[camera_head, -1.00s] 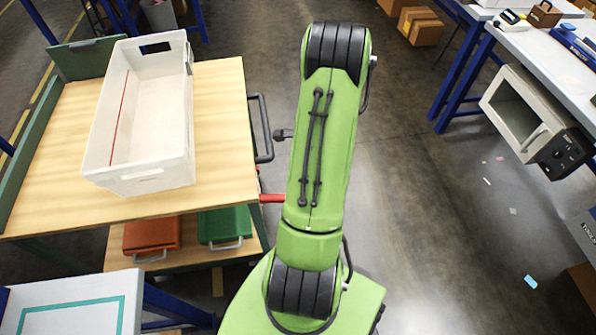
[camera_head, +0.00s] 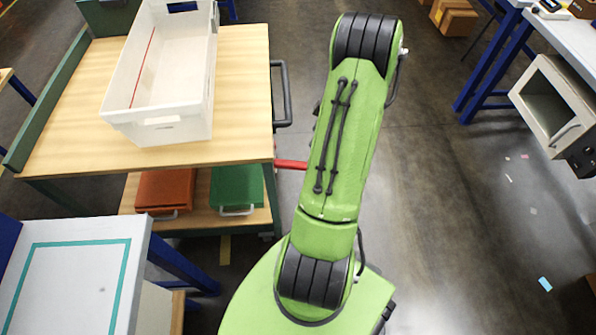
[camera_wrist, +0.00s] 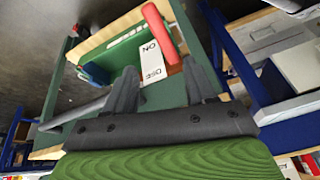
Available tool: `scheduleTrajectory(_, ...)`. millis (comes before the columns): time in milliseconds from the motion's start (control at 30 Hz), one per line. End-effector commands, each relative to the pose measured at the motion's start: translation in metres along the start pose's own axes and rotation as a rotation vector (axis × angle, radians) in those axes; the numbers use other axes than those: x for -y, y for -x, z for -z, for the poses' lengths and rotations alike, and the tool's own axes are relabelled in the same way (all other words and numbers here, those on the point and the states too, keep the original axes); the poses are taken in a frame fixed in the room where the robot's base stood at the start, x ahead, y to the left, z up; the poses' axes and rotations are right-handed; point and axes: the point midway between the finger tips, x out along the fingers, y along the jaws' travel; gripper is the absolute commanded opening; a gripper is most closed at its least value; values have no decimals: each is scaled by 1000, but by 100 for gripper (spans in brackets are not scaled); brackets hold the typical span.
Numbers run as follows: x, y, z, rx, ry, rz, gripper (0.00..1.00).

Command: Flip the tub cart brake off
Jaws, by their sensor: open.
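The tub cart (camera_head: 235,109) has a wooden top, a green frame and a white tub (camera_head: 160,135) on it. Its red brake lever (camera_head: 291,164) sticks out from the right side, near the front corner, toward my arm. The lever also shows in the wrist view (camera_wrist: 160,36), beside a white label (camera_wrist: 152,64) reading OFF and ON. My gripper (camera_wrist: 160,68) is open and empty. The lever appears just past the fingertips, nearer the right one; I cannot tell whether they touch. In the head view my arm hides the gripper.
A black push handle (camera_head: 284,95) stands out from the cart's right side, close to my arm. Orange (camera_head: 165,190) and green (camera_head: 237,187) cases lie on the lower shelf. A white table (camera_head: 70,270) is at front left. Open floor (camera_head: 450,230) lies to the right.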

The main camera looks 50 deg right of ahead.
Motion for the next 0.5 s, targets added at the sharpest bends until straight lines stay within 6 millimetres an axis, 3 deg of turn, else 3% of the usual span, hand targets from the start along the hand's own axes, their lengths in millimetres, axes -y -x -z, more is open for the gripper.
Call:
scheduleTrajectory(100,-3,0,0,-3,223,4,55)
scheduleTrajectory(267,-3,-10,0,-5,284,6,55)
scheduleTrajectory(500,-2,-68,0,-6,281,9,55)
